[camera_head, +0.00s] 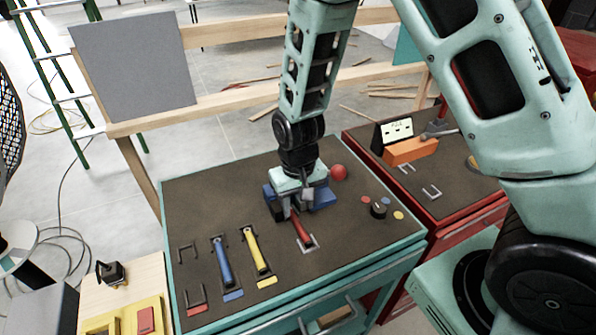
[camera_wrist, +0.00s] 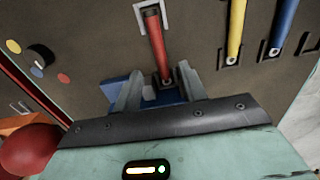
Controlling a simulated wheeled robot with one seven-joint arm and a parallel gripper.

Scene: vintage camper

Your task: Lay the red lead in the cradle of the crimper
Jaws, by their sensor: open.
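The red lead (camera_head: 298,228) is a short red strip on the dark bench top, below my gripper. In the wrist view the red lead (camera_wrist: 157,45) has its far end inside a pale U-shaped bracket (camera_wrist: 151,12). Its near end has a metal tip beside the blue crimper (camera_wrist: 165,97). The crimper (camera_head: 322,198) is partly hidden under my gripper (camera_head: 290,210) in the head view. My gripper (camera_wrist: 163,92) is open, with one finger either side of the lead's near end, apart from it. Whether the lead's near end rests on the crimper I cannot tell.
A yellow lead (camera_head: 257,251) and a blue lead (camera_head: 222,262) lie to the left. The rest with a red label (camera_head: 196,309) is empty. A red ball (camera_head: 339,172) and a black knob (camera_head: 378,209) are to the right.

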